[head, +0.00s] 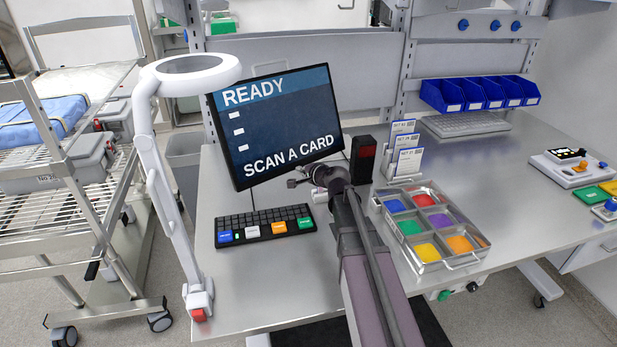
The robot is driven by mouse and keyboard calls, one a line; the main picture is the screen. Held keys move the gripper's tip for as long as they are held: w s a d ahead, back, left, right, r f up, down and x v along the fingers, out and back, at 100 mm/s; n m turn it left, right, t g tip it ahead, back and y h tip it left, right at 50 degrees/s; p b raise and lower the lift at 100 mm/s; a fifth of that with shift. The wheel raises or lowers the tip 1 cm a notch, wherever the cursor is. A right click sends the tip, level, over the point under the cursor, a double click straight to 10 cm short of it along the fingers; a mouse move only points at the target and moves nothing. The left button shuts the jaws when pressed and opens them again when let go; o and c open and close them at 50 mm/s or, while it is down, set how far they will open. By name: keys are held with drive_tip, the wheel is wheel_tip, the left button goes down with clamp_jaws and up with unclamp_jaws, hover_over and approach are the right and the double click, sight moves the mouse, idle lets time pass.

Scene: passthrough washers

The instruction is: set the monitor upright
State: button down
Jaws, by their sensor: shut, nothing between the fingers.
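The monitor (280,122) stands at the back left of the steel table (330,300), its dark screen reading "READY" and "SCAN A CARD". It is tilted in the picture: its left side sits lower, and its top and bottom edges rise to the right. Its stand is mostly hidden behind the screen and my arm. My gripper (293,183) is shut and empty. It is in front of the monitor's lower right part, near the bottom edge. I cannot tell whether it touches the monitor.
A white ring lamp (146,125) stands close left of the monitor, its ring near the screen's upper left corner. A keyboard (264,226) lies in front. A compartment tray (433,226), card holder (404,150) and dark red-fronted box (363,160) stand right of my arm.

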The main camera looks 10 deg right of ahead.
drive_tip(key=shift+x, duration=1.05)
drive_tip(key=w+f+b, duration=0.2)
drive_tip(key=w+a+f+b, duration=0.1)
drive_tip(key=f+b, duration=0.1)
drive_tip(key=shift+w+a+b, duration=0.25)
drive_tip(key=shift+w+b, duration=0.05)
drive_tip(key=shift+w, duration=0.1)
drive_tip(key=shift+w+a+f, duration=0.25)
drive_tip(key=shift+w+f, duration=0.05)
drive_tip(key=shift+w, duration=0.2)
drive_tip(key=shift+s, duration=0.1)
